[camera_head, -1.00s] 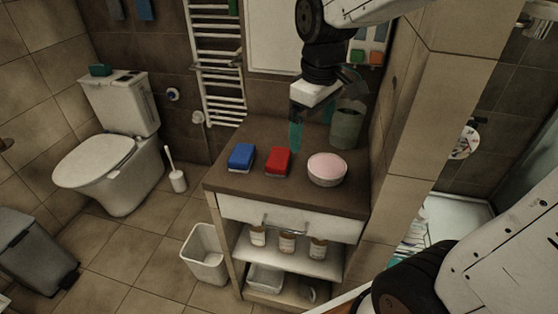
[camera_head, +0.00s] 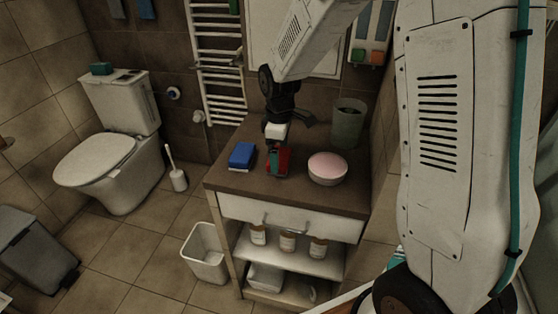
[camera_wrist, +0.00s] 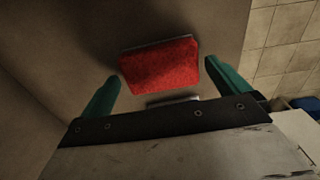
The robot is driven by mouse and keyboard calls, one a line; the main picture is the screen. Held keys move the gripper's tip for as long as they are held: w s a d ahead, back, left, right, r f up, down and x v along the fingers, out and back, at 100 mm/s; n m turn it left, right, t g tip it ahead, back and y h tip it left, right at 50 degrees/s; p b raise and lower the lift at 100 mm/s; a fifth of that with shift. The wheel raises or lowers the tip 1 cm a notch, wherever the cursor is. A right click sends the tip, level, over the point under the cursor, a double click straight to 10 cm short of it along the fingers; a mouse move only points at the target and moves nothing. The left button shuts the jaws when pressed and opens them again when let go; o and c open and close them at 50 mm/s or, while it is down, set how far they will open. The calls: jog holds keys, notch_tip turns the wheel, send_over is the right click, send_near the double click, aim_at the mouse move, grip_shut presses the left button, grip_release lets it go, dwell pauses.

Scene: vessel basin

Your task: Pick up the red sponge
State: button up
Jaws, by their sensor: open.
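The red sponge (camera_head: 285,161) lies on the dark top of the cabinet (camera_head: 240,187), between a blue sponge and a pink-topped bowl. My gripper (camera_head: 276,160) is over the sponge in the head view and hides part of it. I cannot tell the exact height of the fingertips above the cabinet top.
The blue sponge (camera_head: 242,155) lies close on the left. The bowl (camera_head: 327,168) stands close on the right. A grey-green cup (camera_head: 347,124) is at the back right. The towel rail (camera_head: 218,70) is on the wall behind. The cabinet's front left top is clear.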

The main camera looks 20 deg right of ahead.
notch_tip(320, 180, down, 2)
jog(key=shift+f, duration=0.2)
jog(key=c, duration=0.8)
